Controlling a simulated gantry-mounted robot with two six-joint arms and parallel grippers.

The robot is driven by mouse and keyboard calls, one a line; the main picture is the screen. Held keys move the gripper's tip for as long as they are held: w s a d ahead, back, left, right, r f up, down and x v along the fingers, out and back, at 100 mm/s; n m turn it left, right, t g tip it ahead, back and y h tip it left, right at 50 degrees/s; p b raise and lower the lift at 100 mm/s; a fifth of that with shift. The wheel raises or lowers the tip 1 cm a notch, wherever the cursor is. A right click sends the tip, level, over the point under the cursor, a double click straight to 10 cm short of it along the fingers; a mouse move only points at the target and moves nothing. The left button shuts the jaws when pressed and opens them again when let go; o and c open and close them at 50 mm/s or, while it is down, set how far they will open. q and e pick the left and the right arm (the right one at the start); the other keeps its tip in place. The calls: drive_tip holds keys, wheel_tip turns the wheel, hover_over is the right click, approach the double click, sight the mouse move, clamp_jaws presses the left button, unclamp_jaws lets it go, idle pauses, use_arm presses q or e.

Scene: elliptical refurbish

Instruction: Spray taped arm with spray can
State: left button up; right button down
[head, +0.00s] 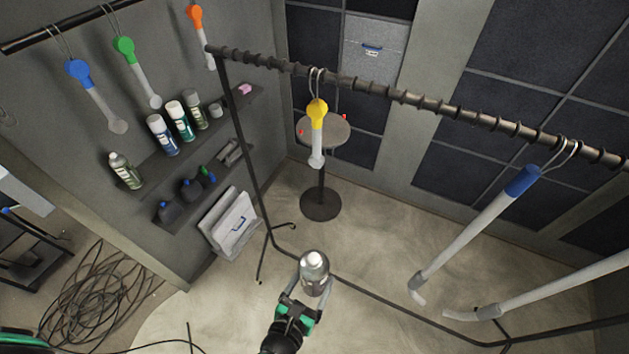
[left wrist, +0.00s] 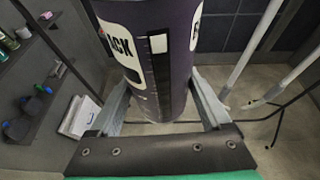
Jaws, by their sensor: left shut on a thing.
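My left gripper (head: 307,284) is shut on a spray can (head: 314,262), which has a silver rounded top in the head view. In the left wrist view the can (left wrist: 150,60) is dark with white label patches, between the two fingers of the gripper (left wrist: 158,105). A short arm (head: 317,142) with a yellow top and whitish lower part hangs from the rack, beyond and apart from the can. A long pale arm (head: 462,240) with a blue upper end hangs at the right. Which one is the taped arm I cannot tell. My right gripper is not in view.
The dark rack bar (head: 400,95) runs across the top; its frame crosses the floor. Another pale tube (head: 560,285) is at the right. A round stand (head: 335,133) is behind the yellow-topped arm. Wall shelves (head: 180,150) hold several cans. Cables (head: 105,300) lie at lower left.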

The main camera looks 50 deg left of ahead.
sight(322, 289)
use_arm(q)
drive_tip(key=shift+w+d+r+m, duration=0.25)
drive_tip(key=shift+w+d+m, duration=0.1)
drive_tip(key=shift+d, duration=0.1)
drive_tip(key=shift+w+d+m+t+h, duration=0.4)
drive_tip(key=shift+w+d+m+h, duration=0.05)
drive_tip(key=shift+d+h, duration=0.35)
drive_tip(key=shift+y, duration=0.3)
drive_tip(key=a, duration=0.1)
drive_tip(key=a+f+b, duration=0.1)
drive_tip(key=a, duration=0.1)
drive_tip(key=a+f, duration=0.1)
drive_tip(key=a, duration=0.1)
drive_tip(key=shift+f+b, duration=0.25)
drive_tip(key=shift+b, duration=0.05)
drive_tip(key=s+a+f+n+g+y+b, duration=0.2)
drive_tip(key=s+a+f+n+g+y, duration=0.15)
drive_tip(key=s+a, duration=0.45)
drive_tip(key=s+a+f+n+g+y+b, duration=0.25)
drive_tip(key=s+a+f+n, duration=0.2)
drive_tip(key=a, duration=0.85)
drive_tip(key=w+a+b, duration=0.1)
drive_tip(key=w, duration=0.5)
drive_tip(key=shift+f+m+t, duration=0.15)
drive_tip(key=shift+m+t, duration=0.15)
drive_tip(key=shift+m, duration=0.1)
